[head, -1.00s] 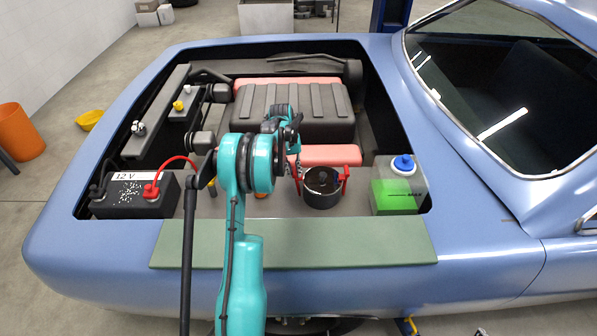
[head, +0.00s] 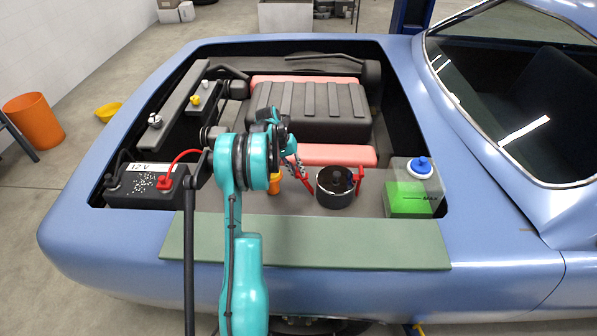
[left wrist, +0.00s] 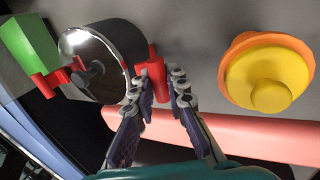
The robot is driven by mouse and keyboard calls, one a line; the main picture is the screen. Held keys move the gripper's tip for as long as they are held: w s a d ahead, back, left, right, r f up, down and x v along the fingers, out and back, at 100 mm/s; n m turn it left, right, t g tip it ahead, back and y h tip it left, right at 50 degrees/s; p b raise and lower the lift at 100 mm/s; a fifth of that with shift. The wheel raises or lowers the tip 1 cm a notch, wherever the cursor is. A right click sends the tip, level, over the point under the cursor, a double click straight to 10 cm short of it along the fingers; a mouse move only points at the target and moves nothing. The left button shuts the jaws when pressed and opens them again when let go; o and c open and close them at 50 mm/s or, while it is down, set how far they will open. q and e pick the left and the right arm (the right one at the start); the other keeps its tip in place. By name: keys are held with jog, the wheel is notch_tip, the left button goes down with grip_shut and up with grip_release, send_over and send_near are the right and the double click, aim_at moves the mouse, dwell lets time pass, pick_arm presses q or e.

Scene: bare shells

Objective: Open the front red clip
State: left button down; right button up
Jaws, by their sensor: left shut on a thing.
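A dark round canister (head: 334,190) stands in the engine bay, with a red clip on either side. The left-hand red clip (head: 304,184) leans outward from the canister in the head view. My left gripper (head: 297,163) comes down on it from the upper left. In the left wrist view the canister (left wrist: 102,62) is left of the fingers, and my left gripper (left wrist: 159,78) is shut on the red clip (left wrist: 154,92) beside its wall. The other red clip (left wrist: 45,85) is on the canister's far side, free. My right gripper is not in view.
A yellow-orange cap (left wrist: 268,72) is to the right in the wrist view. A green-filled bottle with a blue cap (head: 411,190) stands right of the canister. A pink block (head: 338,154) lies behind it. A battery (head: 147,186) is at left, a green mat (head: 330,243) in front.

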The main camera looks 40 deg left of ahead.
pick_arm(q)
jog(key=shift+s+a, duration=0.1)
jog(key=c, duration=1.5)
grip_release()
jog(key=shift+s+a, duration=0.1)
jog(key=v, duration=1.2)
